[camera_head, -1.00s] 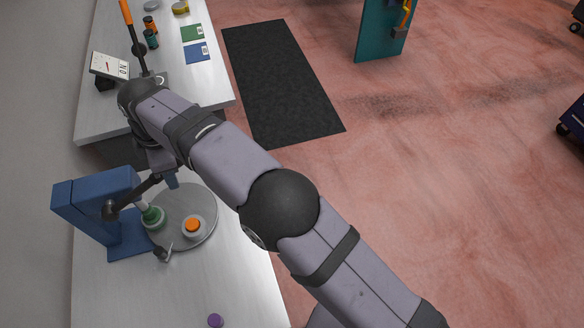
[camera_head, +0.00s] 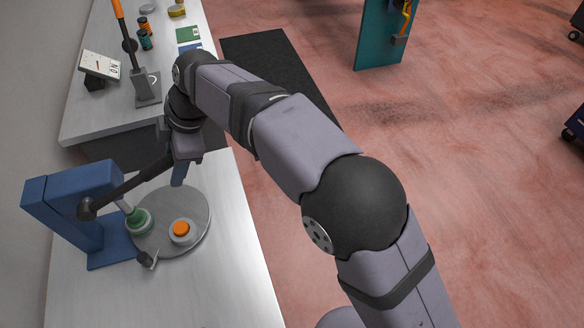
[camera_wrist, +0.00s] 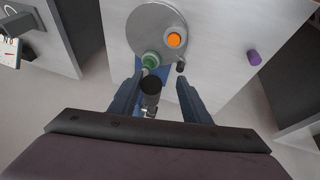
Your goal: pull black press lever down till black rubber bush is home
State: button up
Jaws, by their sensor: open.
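The blue press (camera_head: 75,200) stands on the near bench. Its black lever (camera_head: 135,182) slants up and right from a round pivot. My gripper (camera_head: 178,180) is at the lever's outer end in the head view. In the wrist view, my gripper (camera_wrist: 160,82) has its blue fingers apart, and the lever's black round end (camera_wrist: 151,84) appears between them. I cannot tell if either finger touches it. A green stepped part (camera_head: 138,220) sits under the press head, at the edge of a round grey plate (camera_head: 196,207). I cannot make out the black rubber bush.
An orange-topped grey part (camera_head: 181,230) stands on the plate. A small dark clamp-like piece (camera_head: 147,259) is at its near edge. The far bench holds an orange-handled lever tool (camera_head: 135,65) and a small dial sign (camera_head: 100,66).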

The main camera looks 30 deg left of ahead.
jog(key=w+d+f+m+t+b, duration=0.1)
jog(key=w+d+m, duration=0.4)
jog(key=d, duration=0.5)
jog(key=w+d+f+m+t+h+b, duration=0.1)
jog(key=w+d+f+m+b, duration=0.2)
jog(key=w+d, duration=0.6)
jog(key=shift+w+d+f+m, duration=0.4)
jog(key=shift+d+f+m, duration=0.25)
jog(key=shift+m, duration=0.25)
jog(key=shift+a, duration=0.15)
